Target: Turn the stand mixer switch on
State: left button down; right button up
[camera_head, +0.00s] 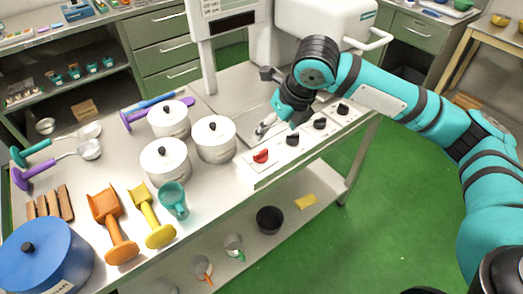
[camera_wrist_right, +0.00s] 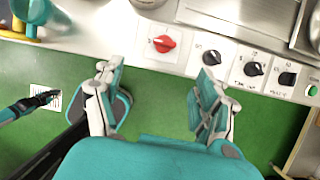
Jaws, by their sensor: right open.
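A red knob (camera_head: 260,156) sits on the white front panel (camera_head: 280,168) of the counter, in a row with several black knobs (camera_head: 292,139). The red knob also shows in the right wrist view (camera_wrist_right: 163,43), near the top, ahead of the gap between the fingers. My right gripper (camera_head: 265,125) is open and empty, above the counter edge near the knobs; its two fingers are spread in the wrist view (camera_wrist_right: 160,88). A white machine (camera_head: 325,18) with a handle stands at the back; I cannot tell whether it is the mixer.
White lidded pots (camera_head: 167,160) stand left of the panel. Orange (camera_head: 105,212) and yellow (camera_head: 140,200) scoops, a teal cup (camera_head: 173,200) and a blue pot (camera_head: 40,262) lie further left. Green floor (camera_head: 340,240) is free in front of the counter.

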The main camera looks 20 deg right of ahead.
jog(key=p, duration=0.2)
send_near(261, 152)
jog(key=shift+n, duration=0.3)
jog(key=x, duration=0.9)
jog(key=shift+a+f, duration=0.1)
jog(key=shift+c, duration=0.3)
jog(key=c, duration=1.1)
